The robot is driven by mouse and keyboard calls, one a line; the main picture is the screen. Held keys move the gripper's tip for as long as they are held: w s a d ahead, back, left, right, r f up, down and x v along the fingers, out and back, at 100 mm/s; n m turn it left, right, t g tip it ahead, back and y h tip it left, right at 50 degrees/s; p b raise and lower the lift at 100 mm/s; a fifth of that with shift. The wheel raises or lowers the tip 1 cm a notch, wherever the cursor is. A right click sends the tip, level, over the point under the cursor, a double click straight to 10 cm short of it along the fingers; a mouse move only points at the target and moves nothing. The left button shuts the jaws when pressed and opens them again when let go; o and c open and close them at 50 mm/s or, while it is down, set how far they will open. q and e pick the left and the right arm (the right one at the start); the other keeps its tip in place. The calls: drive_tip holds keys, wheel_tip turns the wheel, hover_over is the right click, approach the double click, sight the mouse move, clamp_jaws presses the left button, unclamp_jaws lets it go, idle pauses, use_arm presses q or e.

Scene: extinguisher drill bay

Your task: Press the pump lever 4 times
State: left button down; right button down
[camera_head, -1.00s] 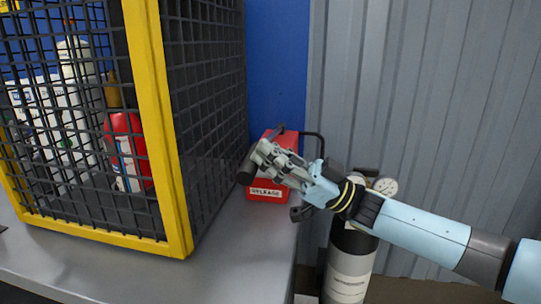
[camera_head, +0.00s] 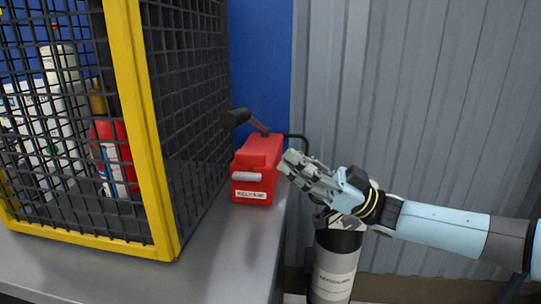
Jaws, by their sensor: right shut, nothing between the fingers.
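The red pump box (camera_head: 265,184) stands on the grey bench beside the cage, with a white label and a pale bar on its front. Its lever (camera_head: 236,117) has a black grip on a dark reddish rod. It is raised, with the grip up and to the left above the box. My right gripper (camera_head: 288,162) is shut and empty, just right of the box and below the lever grip, apart from the grip. Whether its fingertips touch the box's side I cannot tell. My left gripper is not in view.
A yellow-framed mesh cage (camera_head: 146,130) stands close on the left, with a red extinguisher (camera_head: 113,150) inside. A dark cylinder with a pale label (camera_head: 333,275) stands right of the bench (camera_head: 225,265). A thin black pipe bends behind the box. The front bench is clear.

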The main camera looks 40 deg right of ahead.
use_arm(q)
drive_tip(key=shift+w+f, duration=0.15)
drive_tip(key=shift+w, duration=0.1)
use_arm(e)
drive_tip(key=shift+v, duration=0.95)
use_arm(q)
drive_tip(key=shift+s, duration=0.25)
use_arm(e)
drive_tip(key=shift+s+r, duration=0.15)
